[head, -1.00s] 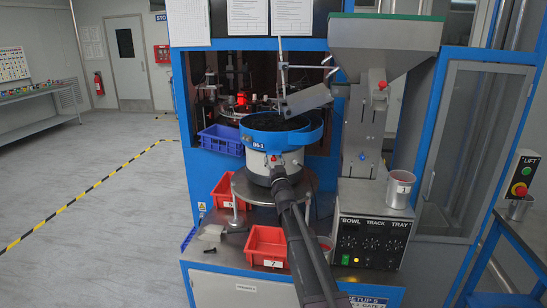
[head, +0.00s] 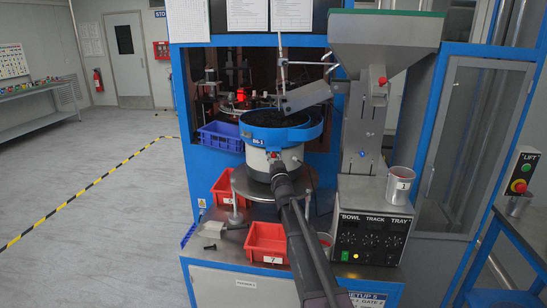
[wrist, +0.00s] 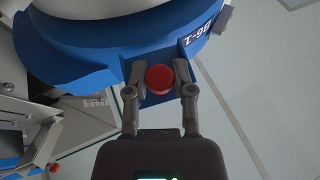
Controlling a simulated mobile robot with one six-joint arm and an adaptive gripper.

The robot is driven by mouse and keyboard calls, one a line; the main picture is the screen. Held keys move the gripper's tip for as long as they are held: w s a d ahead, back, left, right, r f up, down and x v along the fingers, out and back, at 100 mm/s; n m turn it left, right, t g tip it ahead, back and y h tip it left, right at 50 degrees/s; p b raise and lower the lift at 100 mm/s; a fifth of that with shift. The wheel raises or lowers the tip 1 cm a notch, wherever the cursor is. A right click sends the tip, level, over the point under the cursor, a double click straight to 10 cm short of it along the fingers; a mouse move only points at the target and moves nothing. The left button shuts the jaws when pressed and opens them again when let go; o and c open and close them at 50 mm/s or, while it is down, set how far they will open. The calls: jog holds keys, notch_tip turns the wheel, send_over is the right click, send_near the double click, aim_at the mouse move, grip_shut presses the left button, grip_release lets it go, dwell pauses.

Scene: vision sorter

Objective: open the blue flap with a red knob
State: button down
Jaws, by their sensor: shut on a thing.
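The red knob (wrist: 159,78) sits between my two fingers in the wrist view, with a finger against each side. The blue flap (wrist: 150,98) carries it at the rim of the blue bowl feeder (wrist: 75,52). In the head view the feeder (head: 268,135) stands on a round grey stand, and my gripper (head: 276,162) reaches its front side. My gripper (wrist: 159,76) is shut on the knob. The flap looks closed against the bowl's side, though its edges are partly hidden by the fingers.
Red bins (head: 266,238) sit below on the bench, and a blue basket (head: 221,136) is behind left. A control box (head: 372,228) with a metal cup (head: 400,184) stands to the right. A hopper (head: 385,45) rises behind it. The floor at left is clear.

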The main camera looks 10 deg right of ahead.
jog(key=shift+w+f+n+t+y+b, duration=0.5)
jog(key=shift+t+b, duration=0.4)
jog(key=shift+b, duration=0.85)
jog(key=shift+d+n+t+y+b, duration=0.1)
jog(key=shift+n+t+y+b, duration=0.2)
jog(key=shift+t+b, duration=0.45)
jog(key=shift+c, duration=2.3)
grip_release()
jog(key=shift+s+r+g+p, duration=0.2)
jog(key=shift+g+p, duration=0.25)
jog(key=shift+p, duration=0.05)
